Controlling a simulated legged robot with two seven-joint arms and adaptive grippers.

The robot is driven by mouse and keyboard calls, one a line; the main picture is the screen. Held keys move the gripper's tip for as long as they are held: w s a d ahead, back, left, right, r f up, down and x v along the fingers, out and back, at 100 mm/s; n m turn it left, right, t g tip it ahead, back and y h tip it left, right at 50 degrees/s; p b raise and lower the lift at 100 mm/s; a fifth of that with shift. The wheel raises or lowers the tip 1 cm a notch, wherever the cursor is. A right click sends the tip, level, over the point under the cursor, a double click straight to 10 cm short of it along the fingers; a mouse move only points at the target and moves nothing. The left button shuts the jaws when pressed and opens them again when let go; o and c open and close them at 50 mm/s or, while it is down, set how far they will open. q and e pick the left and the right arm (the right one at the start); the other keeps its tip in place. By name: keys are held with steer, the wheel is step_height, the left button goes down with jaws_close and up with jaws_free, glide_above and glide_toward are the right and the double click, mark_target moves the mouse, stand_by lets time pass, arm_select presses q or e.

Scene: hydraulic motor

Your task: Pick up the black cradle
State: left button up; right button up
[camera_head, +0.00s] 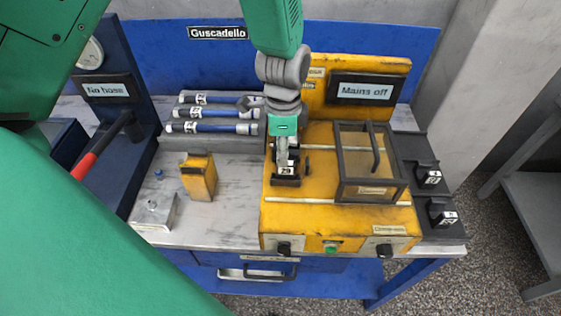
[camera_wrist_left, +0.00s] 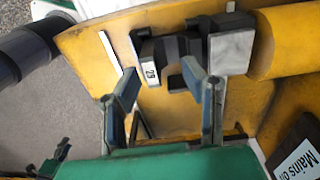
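A black cradle-like block (camera_head: 286,180) with a white label sits on the yellow machine, left of its framed box. In the left wrist view the dark block (camera_wrist_left: 172,48) lies just beyond the fingertips, with a light grey metal piece (camera_wrist_left: 231,52) at its right. My left gripper (camera_head: 285,158) comes down from above, over the block, and hides part of it. In the left wrist view its two fingers (camera_wrist_left: 167,88) are apart with nothing clamped between them. Whether they touch the block is unclear. My right gripper is out of view.
The yellow machine (camera_head: 310,229) carries a dark framed box (camera_head: 372,190). Two black labelled holders (camera_head: 428,177) stand at right. Grey-blue cylinders (camera_head: 215,113), a yellow block (camera_head: 198,178) and a metal block (camera_head: 154,210) are on the left.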

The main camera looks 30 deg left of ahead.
mark_target(293, 168)
arm_select(q)
steer(key=shift+s+d+f, duration=0.1)
steer(key=shift+d+f, duration=0.05)
steer(key=shift+d, duration=0.25)
steer(key=d+f, duration=0.2)
steer(key=f, duration=0.1)
steer(key=shift+s+d+f+p, duration=0.15)
steer(key=shift+s+f+p, duration=0.05)
steer(key=shift+f+p, duration=0.15)
steer(key=a, duration=0.1)
steer(key=a+f, duration=0.1)
steer(key=a, duration=0.1)
steer(key=c, duration=0.3)
steer(key=shift+a, duration=0.2)
jaws_close()
steer(key=shift+d, duration=0.15)
steer(key=shift+w+d+r, duration=0.1)
steer(key=shift+d+r, duration=0.1)
steer(key=shift+d, duration=0.7)
steer(key=shift+a, duration=0.25)
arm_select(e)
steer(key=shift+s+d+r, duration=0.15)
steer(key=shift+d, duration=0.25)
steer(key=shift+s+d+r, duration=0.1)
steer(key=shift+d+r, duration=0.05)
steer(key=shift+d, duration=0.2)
